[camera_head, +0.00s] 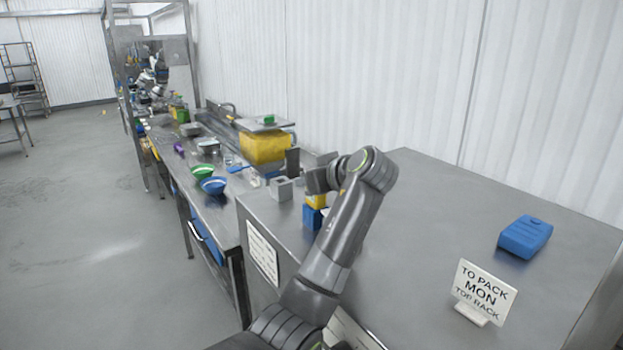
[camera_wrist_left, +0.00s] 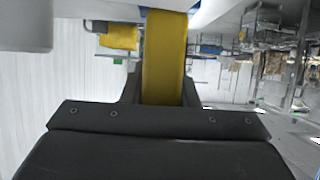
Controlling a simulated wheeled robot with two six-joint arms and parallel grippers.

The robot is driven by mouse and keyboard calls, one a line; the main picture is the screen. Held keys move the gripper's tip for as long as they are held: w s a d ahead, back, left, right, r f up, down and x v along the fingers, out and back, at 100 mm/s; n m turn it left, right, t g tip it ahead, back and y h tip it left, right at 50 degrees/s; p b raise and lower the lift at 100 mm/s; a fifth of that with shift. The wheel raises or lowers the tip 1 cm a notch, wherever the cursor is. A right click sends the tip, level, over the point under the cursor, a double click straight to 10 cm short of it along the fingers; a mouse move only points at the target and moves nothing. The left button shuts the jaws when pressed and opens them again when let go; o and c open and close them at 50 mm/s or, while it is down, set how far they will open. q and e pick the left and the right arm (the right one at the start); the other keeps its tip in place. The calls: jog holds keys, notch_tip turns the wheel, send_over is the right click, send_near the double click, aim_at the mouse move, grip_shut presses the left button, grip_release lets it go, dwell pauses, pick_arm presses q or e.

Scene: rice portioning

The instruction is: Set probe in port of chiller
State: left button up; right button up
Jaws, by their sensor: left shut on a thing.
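My left gripper (camera_head: 314,184) is over the near-left edge of the steel chiller top (camera_head: 420,220). It is shut on a yellow piece (camera_head: 316,201), which I take to be the probe's handle. In the left wrist view the yellow piece (camera_wrist_left: 165,60) stands between the fingers. A blue block (camera_head: 312,216) shows directly below the yellow in the head view; I cannot tell whether they are joined. A small grey block (camera_head: 280,188) with a dark top stands left of the gripper; I cannot tell whether it is the port. The probe's tip is hidden. My right gripper is out of view.
A blue box (camera_head: 525,237) and a "TO PACK MON TOP RACK" sign (camera_head: 484,292) stand on the right of the steel top. Its middle is clear. Left, a lower bench holds a green bowl (camera_head: 204,172), a blue bowl (camera_head: 214,186) and a yellow bin (camera_head: 264,147).

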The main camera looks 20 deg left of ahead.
pick_arm(q)
jog(key=o, duration=1.6)
jog(key=shift+f, duration=0.1)
jog(key=shift+c, duration=0.2)
jog(key=shift+r+p, duration=3.05)
jog(key=shift+r, duration=1)
jog(key=shift+d+f, duration=0.1)
jog(key=shift+f, duration=0.05)
